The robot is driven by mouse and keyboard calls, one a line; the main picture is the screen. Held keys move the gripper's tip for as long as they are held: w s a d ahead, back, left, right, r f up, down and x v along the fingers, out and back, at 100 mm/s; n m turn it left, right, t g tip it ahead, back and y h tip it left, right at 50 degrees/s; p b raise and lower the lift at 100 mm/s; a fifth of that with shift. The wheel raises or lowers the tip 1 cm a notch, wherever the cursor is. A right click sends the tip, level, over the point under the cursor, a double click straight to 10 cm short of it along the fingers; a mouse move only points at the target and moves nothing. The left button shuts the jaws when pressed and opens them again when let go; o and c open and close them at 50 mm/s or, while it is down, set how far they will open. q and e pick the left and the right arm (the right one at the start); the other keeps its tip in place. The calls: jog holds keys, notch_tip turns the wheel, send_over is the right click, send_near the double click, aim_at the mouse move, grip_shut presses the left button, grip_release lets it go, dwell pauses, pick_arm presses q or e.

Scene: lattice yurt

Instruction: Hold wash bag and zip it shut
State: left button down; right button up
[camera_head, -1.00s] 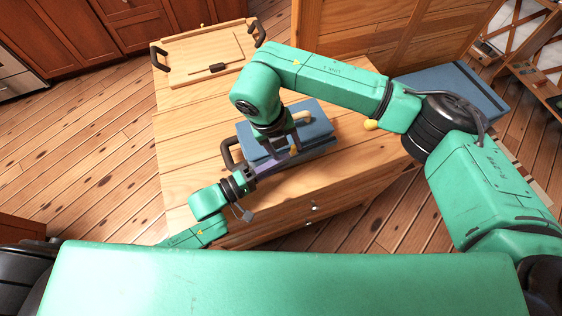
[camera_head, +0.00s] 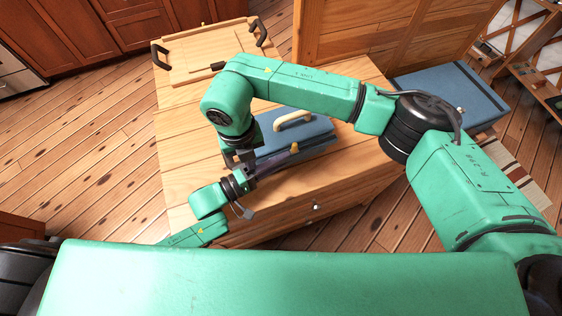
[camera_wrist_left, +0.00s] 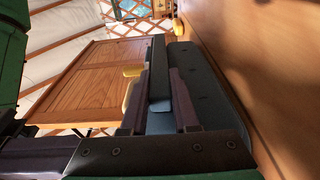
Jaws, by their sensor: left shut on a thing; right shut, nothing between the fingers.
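The blue wash bag (camera_head: 318,140) lies on the wooden cabinet top, with a cream handle (camera_head: 293,120) on it. My left gripper (camera_head: 270,165) reaches in from the lower left and is shut on the bag's near left part. In the left wrist view its dark fingers (camera_wrist_left: 158,108) are on either side of blue bag material (camera_wrist_left: 160,122). My right gripper (camera_head: 240,160) is shut and empty, above the bag's left end and close to the left gripper. A small yellow piece (camera_head: 295,147) shows at the bag's near side. The zip line is too small to make out.
A wooden tray (camera_head: 180,72) with dark handles stands at the back left of the cabinet top (camera_head: 185,130). A blue box (camera_head: 455,85) is at the right behind my right arm. The cabinet top left of the bag is clear.

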jog(key=o, duration=0.7)
jog(key=shift+s+a+y, duration=0.4)
jog(key=shift+s+a, duration=0.1)
jog(key=shift+a, duration=0.35)
jog(key=shift+w+r, duration=0.3)
jog(key=shift+r, duration=0.45)
jog(key=shift+w+r, duration=0.3)
jog(key=shift+r, duration=0.4)
jog(key=o, duration=0.4)
jog(key=r, duration=0.3)
jog(key=shift+s+r, duration=0.2)
jog(key=shift+r, duration=0.1)
jog(key=shift+w+d+r, duration=0.1)
jog(key=shift+d+r, duration=0.05)
jog(key=shift+r, duration=0.15)
jog(key=shift+r, duration=0.1)
